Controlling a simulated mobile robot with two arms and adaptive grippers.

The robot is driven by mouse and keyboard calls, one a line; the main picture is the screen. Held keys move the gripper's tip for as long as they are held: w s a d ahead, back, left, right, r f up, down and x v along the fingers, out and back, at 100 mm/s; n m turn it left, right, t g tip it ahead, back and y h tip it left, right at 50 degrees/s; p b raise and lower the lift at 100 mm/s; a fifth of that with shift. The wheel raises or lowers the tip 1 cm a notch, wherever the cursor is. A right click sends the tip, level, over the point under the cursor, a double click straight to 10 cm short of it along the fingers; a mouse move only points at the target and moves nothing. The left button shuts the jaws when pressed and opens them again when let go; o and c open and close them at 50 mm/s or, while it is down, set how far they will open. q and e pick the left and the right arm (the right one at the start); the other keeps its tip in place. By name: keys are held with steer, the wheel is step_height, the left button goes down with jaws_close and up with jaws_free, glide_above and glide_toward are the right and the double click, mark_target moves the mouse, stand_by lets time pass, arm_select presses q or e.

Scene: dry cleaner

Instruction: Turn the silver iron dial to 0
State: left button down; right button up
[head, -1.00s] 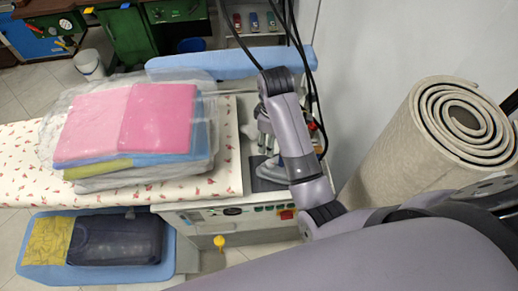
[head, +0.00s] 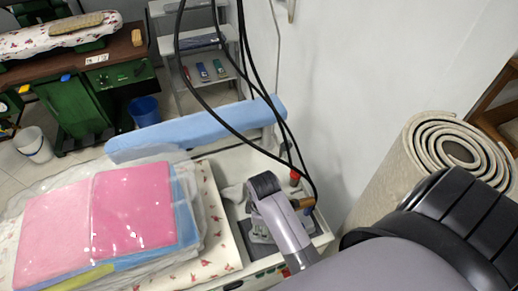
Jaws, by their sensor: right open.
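The silver iron (head: 259,230) is in the middle of the head view, on the side tray of the ironing table, mostly hidden behind my right arm. A brown handle-like part (head: 301,202) shows to the right of the arm. I cannot make out the dial or its setting. My right gripper (head: 252,208) is at the iron, largely covered by its own wrist; it is open, and I cannot tell whether it touches the iron. My left gripper is not in view.
Pink and blue folded cloths in clear plastic (head: 135,215) lie on the flowered ironing table (head: 222,240) at left. A blue padded board (head: 195,130) lies behind. Black cables (head: 220,120) hang over the iron. A rolled beige carpet (head: 425,165) stands at right by the wall.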

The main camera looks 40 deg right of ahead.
steer(key=shift+s, duration=0.1)
steer(key=shift+c, duration=0.2)
steer(key=shift+c, duration=0.8)
jaws_close()
